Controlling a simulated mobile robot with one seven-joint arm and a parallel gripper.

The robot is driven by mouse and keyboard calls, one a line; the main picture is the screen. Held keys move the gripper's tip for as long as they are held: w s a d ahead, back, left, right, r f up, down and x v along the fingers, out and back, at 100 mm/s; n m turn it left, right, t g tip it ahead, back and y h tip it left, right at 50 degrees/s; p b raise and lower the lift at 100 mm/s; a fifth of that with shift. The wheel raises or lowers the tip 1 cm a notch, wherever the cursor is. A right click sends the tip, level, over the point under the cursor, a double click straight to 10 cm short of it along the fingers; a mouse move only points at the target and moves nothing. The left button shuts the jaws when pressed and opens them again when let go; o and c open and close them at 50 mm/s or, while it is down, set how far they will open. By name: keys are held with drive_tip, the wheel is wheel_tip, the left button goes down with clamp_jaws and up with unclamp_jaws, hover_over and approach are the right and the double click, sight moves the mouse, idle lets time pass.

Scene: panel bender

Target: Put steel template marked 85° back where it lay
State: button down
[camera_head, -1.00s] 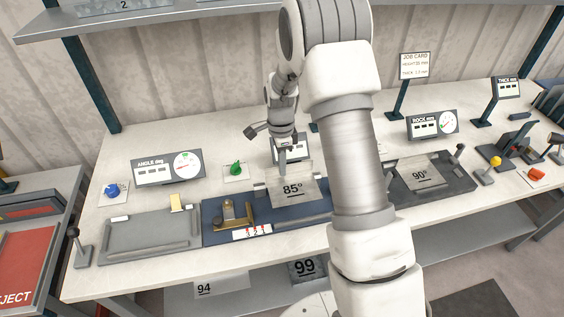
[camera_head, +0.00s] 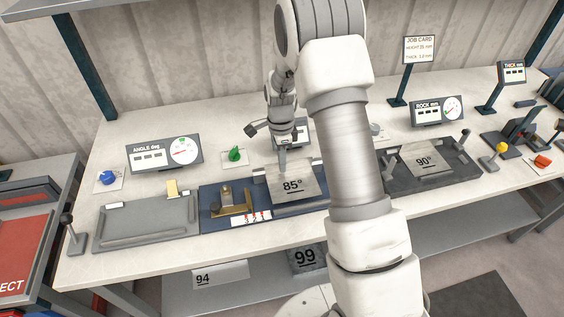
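The steel template marked 85° (camera_head: 293,184) is in the middle of the bench, tilted face toward me, over the right part of the dark blue mat (camera_head: 209,197). My gripper (camera_head: 283,172) reaches down to the template's upper edge. The fingertips are small here, and I cannot tell whether they grip the plate or only touch it. My arm hides part of the bench to the right of the template. Another template, marked 90° (camera_head: 424,160), lies on a dark fixture on the right.
A brass tool (camera_head: 232,207) sits on the mat left of the template. A grey tray (camera_head: 146,222) lies farther left. The angle display (camera_head: 164,153), green knob (camera_head: 235,155) and rock display (camera_head: 437,111) stand behind. Plates marked 94 (camera_head: 203,278) and 99 (camera_head: 305,257) are below the bench.

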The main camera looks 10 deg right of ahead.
drive_tip(key=shift+f+b, duration=0.35)
drive_tip(key=shift+f, duration=0.1)
drive_tip(key=c, duration=1)
unclamp_jaws()
drive_tip(key=shift+r, duration=0.1)
wheel_tip(320, 180, up, 17)
drive_tip(key=w, duration=0.1)
drive_tip(key=shift+w+r+b, duration=0.15)
drive_tip(key=shift+w+b, duration=0.1)
drive_tip(key=shift+b, duration=0.15)
